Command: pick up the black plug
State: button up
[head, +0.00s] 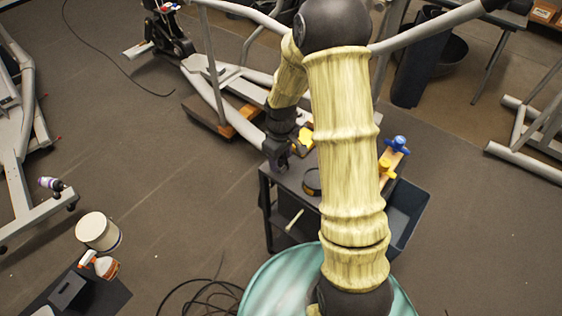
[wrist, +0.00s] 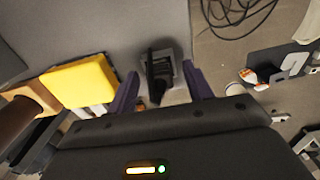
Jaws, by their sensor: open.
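The black plug (wrist: 158,68) shows in the wrist view, small and dark, on or against a grey piece at the edge of the grey cart top (wrist: 110,25). My gripper (wrist: 160,72) is open, with one purple finger on each side of the plug in the picture. Whether the fingers touch it I cannot tell. In the head view my gripper (head: 279,164) is over the left back corner of the small dark cart (head: 290,182). I cannot make out the plug there.
A yellow block (wrist: 83,82) lies left of the gripper in the wrist view. On the cart are a round black-and-yellow item (head: 312,182) and a yellow-and-blue tool (head: 390,160). A grey bin (head: 408,212) stands right. Exercise-machine frames (head: 215,85) stand behind.

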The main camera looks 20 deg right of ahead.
jog(key=c, duration=1.1)
jog(key=shift+r, duration=0.15)
notch_tip(320, 180, up, 10)
jog(key=shift+f, duration=0.1)
notch_tip(320, 180, up, 7)
jog(key=p, duration=0.7)
dwell(0.3)
